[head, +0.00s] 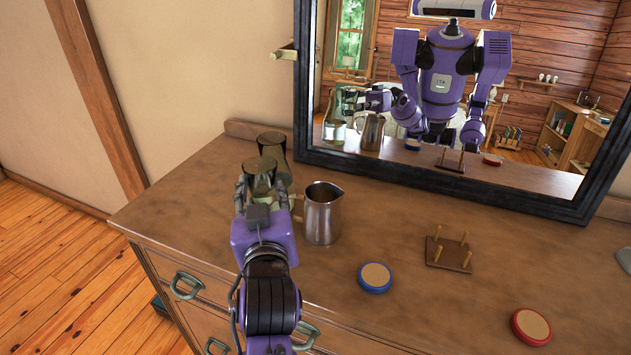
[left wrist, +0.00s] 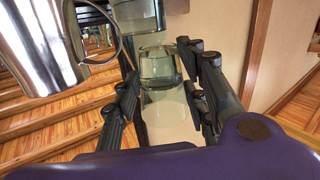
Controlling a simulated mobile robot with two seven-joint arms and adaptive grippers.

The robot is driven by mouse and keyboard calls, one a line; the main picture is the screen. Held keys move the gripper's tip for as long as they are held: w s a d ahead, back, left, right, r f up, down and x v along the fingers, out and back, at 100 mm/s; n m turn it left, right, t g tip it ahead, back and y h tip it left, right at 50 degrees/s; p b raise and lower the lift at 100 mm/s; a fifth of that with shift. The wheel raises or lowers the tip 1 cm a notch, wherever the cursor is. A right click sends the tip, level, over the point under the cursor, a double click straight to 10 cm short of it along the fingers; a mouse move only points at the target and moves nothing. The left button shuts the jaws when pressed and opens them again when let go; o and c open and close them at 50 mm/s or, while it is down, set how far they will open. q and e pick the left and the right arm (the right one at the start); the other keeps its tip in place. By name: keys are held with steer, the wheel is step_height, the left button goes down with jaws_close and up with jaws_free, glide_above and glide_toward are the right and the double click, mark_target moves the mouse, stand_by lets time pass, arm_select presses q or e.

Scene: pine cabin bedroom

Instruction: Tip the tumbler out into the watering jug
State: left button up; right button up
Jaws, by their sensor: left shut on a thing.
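My left gripper (head: 262,200) is shut on a greenish see-through glass tumbler (head: 262,172) above the left part of the dresser top. In the left wrist view the tumbler (left wrist: 160,68) shows between the gripper's fingers (left wrist: 160,95). I cannot tell its exact tilt or how much it holds. The steel watering jug (head: 323,216) stands upright on the dresser just right of the gripper, its handle towards the gripper. Its shiny side also shows at the upper left of the left wrist view (left wrist: 45,45). My right gripper is not directly in view.
Another greenish glass vessel (head: 274,145) shows just behind the tumbler. A dark-framed mirror (head: 420,172) stands at the back. A blue-rimmed disc (head: 375,277), a pegged wooden block (head: 449,254) and a red-rimmed disc (head: 531,326) lie to the right. The dresser top (head: 430,310) is bare between them.

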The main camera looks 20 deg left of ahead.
arm_select(q)
steer(key=shift+w+a, duration=0.35)
steer(key=shift+a, duration=0.05)
arm_select(e)
steer(key=shift+w+a, duration=0.4)
steer(key=shift+w, duration=0.2)
arm_select(q)
steer(key=shift+s+d, duration=0.1)
arm_select(e)
steer(key=shift+s, duration=0.1)
steer(key=shift+f, duration=0.1)
arm_select(q)
steer(key=shift+d+r+m+b, duration=0.2)
steer(key=shift+d+m+b, duration=0.15)
steer(key=shift+m, duration=0.35)
steer(key=m, duration=0.1)
steer(key=d+r+m+t, duration=0.1)
steer(key=m, duration=0.1)
steer(key=shift+w+d+y+b, duration=0.2)
steer(key=shift+w+y+b, duration=0.1)
steer(key=shift+w+y, duration=0.1)
steer(key=shift+w+d+r+m+t+p, duration=0.1)
steer(key=shift+d+r+m+t+p, duration=0.15)
steer(key=shift+m, duration=0.9)
steer(key=shift+w+d+r+m+t+p, duration=0.1)
steer(key=shift+d+r+m+t, duration=0.15)
steer(key=shift+m, duration=0.95)
steer(key=shift+d+r+m+t+p, duration=0.15)
steer(key=shift+r+m+t, duration=0.2)
steer(key=shift+m, duration=0.8)
